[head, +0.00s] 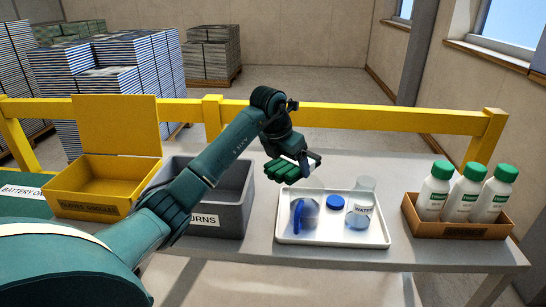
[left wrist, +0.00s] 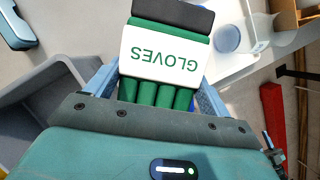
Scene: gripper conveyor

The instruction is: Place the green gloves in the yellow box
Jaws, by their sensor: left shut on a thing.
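My left gripper (head: 297,165) is shut on the green gloves (head: 284,173) and holds them above the back left of the white tray, apart from it. In the left wrist view the gloves (left wrist: 158,94) sit between the two blue-grey fingers, with a white "GLOVES" label upside down across them and a dark band at the top. The yellow box (head: 85,207) stands at the far left of the table with its lid raised at the back. Its visible inside looks empty. My right gripper is not in view.
The grey returns bin (head: 218,223) stands between the yellow box and the white tray (head: 333,238), partly behind my left arm. The tray holds goggles-like blue item (head: 304,214), a blue lid (head: 339,202) and a water jar (head: 359,217). Bottles (head: 465,192) fill a brown crate at right.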

